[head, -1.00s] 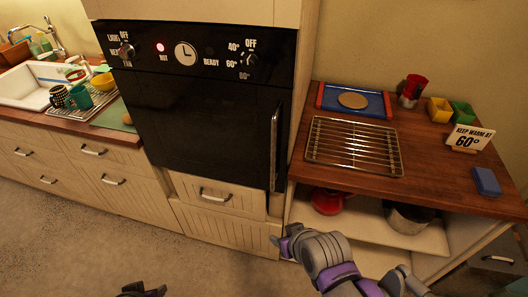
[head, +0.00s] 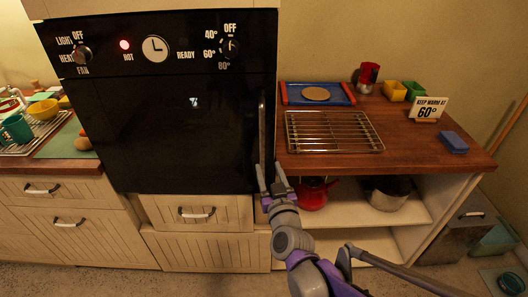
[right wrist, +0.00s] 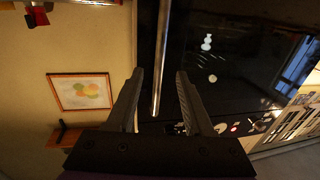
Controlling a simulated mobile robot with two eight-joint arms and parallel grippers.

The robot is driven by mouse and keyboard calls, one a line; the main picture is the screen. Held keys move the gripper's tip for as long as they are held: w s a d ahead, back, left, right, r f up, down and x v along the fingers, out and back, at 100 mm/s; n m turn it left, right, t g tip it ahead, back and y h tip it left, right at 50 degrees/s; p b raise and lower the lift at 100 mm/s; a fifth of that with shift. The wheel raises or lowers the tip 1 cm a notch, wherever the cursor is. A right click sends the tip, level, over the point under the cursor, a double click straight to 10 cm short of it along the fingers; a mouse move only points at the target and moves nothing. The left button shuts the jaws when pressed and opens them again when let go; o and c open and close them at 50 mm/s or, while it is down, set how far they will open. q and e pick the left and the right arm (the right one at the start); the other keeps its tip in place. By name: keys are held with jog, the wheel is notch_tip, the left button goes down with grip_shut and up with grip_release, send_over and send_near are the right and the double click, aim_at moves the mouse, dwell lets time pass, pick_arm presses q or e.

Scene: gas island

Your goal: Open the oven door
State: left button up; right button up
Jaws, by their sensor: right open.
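The black oven door (head: 170,135) is shut in the tall cabinet, below a control panel with a clock and knobs. Its vertical bar handle (head: 262,145) runs along the door's right edge. My right gripper (head: 270,180) is open at the lower end of the handle. In the right wrist view the handle (right wrist: 161,60) runs down between the two spread fingers of my right gripper (right wrist: 157,85). I cannot tell whether either finger touches it. My left gripper is not in view.
To the right, a wooden counter (head: 420,150) holds a wire rack (head: 330,131), a blue-red tray (head: 290,95) and a sign (head: 429,108). A red kettle (head: 313,194) and a pot (head: 388,192) stand on the shelf below. Drawers (head: 200,213) lie under the oven.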

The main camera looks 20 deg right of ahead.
aim_at(262, 150)
jog(key=w, duration=0.6)
jog(key=w+d, duration=0.1)
jog(key=w, duration=0.3)
jog(key=shift+s, duration=0.1)
jog(key=shift+a, duration=0.1)
grip_shut()
dwell(1.0)
